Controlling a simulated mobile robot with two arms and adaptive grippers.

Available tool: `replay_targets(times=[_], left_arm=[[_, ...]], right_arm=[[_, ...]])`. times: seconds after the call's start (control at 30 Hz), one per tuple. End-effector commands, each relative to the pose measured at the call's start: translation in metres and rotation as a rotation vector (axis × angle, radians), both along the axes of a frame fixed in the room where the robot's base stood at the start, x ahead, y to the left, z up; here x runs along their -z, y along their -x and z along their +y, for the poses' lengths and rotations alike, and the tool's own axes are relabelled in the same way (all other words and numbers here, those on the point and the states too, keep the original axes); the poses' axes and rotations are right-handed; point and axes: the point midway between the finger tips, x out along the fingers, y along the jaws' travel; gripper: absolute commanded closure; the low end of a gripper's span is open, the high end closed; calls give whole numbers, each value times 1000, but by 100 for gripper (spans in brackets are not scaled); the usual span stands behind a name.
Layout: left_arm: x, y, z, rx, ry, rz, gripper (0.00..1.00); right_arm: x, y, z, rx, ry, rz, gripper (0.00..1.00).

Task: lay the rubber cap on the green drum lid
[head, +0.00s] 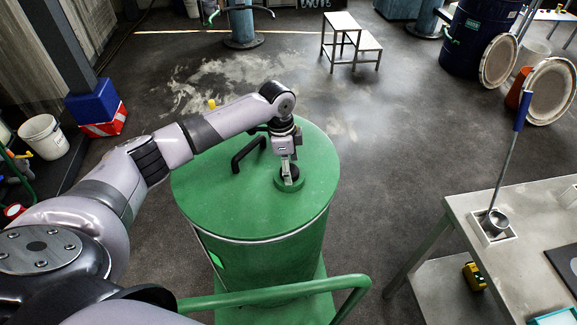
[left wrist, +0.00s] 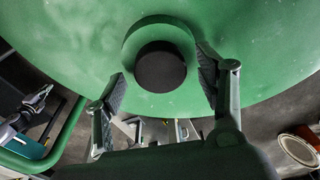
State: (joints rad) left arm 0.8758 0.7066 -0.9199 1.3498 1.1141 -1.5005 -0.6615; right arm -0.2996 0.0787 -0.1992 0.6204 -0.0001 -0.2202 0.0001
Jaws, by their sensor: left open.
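The green drum lid (head: 215,190) is the top of a green drum in the middle of the head view; it also fills much of the left wrist view (left wrist: 70,50). A black round piece, which looks like the rubber cap (head: 290,177), sits on a raised green ring (head: 289,190) near the lid's right side. In the left wrist view the cap (left wrist: 160,67) is a dark disc inside the green ring (left wrist: 158,30). My left gripper (head: 287,165) is over the cap, fingers pointing down. Its open fingers (left wrist: 161,80) stand either side of the cap, apparently without gripping. My right gripper is not in view.
A black handle (head: 248,153) stands up from the lid left of the cap. A green rail (head: 275,290) runs in front of the drum. A grey table (head: 490,265) with a blue-handled ladle (head: 508,165) stands at the right. The lid's left part is bare.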

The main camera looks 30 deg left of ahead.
Motion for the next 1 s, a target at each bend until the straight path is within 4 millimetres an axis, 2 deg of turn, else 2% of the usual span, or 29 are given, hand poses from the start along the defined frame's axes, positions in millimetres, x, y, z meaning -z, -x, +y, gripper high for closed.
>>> replay_targets(times=[0.17,0.4,0.6,0.8,1.0], left_arm=[[-26,-1,3,-1,0,-5,35],[-81,2,8,-1,1,-6,35],[-114,4,11,0,2,-3,35],[-127,6,13,0,0,-1,35],[-128,6,13,0,0,0,35]], right_arm=[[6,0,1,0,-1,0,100],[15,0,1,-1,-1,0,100],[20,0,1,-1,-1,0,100],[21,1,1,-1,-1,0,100],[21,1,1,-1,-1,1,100]])
